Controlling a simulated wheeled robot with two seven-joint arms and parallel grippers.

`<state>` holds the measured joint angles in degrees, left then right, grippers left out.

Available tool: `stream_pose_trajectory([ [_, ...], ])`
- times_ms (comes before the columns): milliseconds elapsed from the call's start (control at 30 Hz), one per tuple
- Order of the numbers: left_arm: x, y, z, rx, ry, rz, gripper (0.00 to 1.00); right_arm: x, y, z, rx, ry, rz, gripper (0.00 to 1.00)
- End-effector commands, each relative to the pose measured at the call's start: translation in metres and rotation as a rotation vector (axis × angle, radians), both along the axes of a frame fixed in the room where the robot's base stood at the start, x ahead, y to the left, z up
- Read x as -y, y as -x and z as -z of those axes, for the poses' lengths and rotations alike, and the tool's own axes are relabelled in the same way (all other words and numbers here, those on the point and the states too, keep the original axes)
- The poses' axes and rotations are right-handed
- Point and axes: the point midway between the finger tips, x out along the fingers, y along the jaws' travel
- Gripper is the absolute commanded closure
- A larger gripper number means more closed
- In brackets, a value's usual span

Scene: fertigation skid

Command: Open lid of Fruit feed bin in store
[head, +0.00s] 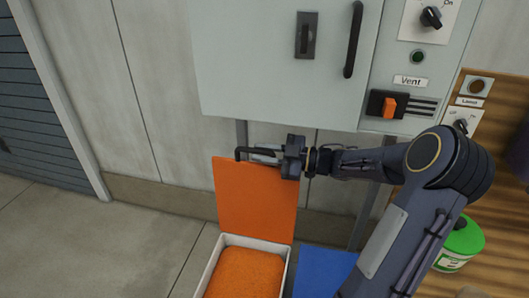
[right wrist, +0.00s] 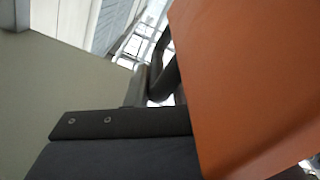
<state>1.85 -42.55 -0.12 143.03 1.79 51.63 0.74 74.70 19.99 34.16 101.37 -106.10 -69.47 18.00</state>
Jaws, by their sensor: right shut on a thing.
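The orange lid (head: 255,203) of a white bin (head: 226,240) stands raised, close to upright, at the bin's far edge. The bin is open and orange granular stuff (head: 245,274) shows inside it. No label shows on the bin. My right gripper (head: 268,153) is at the lid's top edge, shut on the dark lid handle (head: 239,153). In the right wrist view the orange lid (right wrist: 250,80) fills the right side, close to a dark finger, and the curved handle (right wrist: 167,72) shows beyond it. My left gripper is not in view.
A grey cabinet (head: 270,60) with a dark handle hangs above the lid. A blue lid (head: 322,272) lies right of the open bin, partly behind my arm. A green-topped container (head: 463,238) stands further right. The floor on the left is clear.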

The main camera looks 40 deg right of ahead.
Motion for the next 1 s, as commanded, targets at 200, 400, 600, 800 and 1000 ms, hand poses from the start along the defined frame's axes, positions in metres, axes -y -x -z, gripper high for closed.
stream_pose_trajectory([
  [200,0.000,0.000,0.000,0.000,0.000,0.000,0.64,0.000,0.000,-0.002,0.004,0.001,-0.003,0.64],
  [400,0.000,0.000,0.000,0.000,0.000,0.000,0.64,0.000,0.000,-0.001,0.002,-0.001,-0.002,0.64],
  [600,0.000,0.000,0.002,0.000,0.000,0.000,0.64,0.005,0.006,0.001,0.001,0.001,0.000,0.64],
  [800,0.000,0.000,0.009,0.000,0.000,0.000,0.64,0.027,0.032,0.001,0.001,0.003,0.003,0.64],
  [1000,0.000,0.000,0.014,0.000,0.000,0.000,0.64,0.044,0.054,0.001,0.001,0.002,0.000,0.64],
])
